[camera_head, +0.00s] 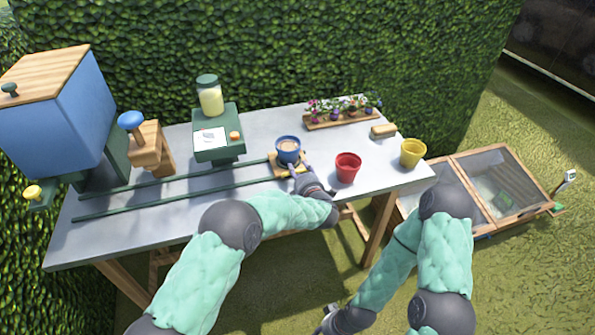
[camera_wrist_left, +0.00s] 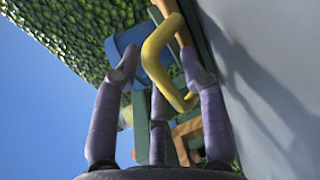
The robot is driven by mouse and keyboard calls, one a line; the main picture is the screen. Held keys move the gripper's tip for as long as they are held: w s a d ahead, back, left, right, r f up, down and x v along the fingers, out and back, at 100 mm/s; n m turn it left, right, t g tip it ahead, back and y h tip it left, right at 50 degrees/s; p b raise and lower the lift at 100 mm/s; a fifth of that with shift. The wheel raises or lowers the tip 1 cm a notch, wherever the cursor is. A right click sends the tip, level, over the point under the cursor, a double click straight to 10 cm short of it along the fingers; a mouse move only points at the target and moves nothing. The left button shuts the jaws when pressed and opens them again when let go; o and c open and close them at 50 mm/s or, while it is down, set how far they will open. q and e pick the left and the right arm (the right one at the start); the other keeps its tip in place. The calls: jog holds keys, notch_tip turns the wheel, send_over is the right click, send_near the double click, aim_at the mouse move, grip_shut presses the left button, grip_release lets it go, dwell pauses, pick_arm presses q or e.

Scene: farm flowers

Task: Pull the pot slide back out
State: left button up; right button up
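The pot slide (camera_head: 278,170) is a small wooden carriage on two dark green rails, near their right end on the table. A blue pot (camera_head: 288,150) with brown contents stands upright on it. My left gripper (camera_head: 296,172) is at the front right of the slide, partly covering it. In the left wrist view, a bent yellow handle (camera_wrist_left: 160,50) runs between the purple fingers of that gripper (camera_wrist_left: 158,62). The fingertips are close on either side of it; whether they press on it is unclear.
The rails (camera_head: 170,202) run left to a blue bin (camera_head: 60,110), passing a wooden press (camera_head: 150,150) and a green stand (camera_head: 218,148). A red pot (camera_head: 347,168) is close right of my left gripper. A yellow pot (camera_head: 412,153) and flower tray (camera_head: 345,121) stand farther right.

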pick_arm(q)
jog(key=shift+a+r, duration=0.1)
jog(key=shift+s, duration=0.1)
jog(key=v, duration=1.2)
dwell(0.4)
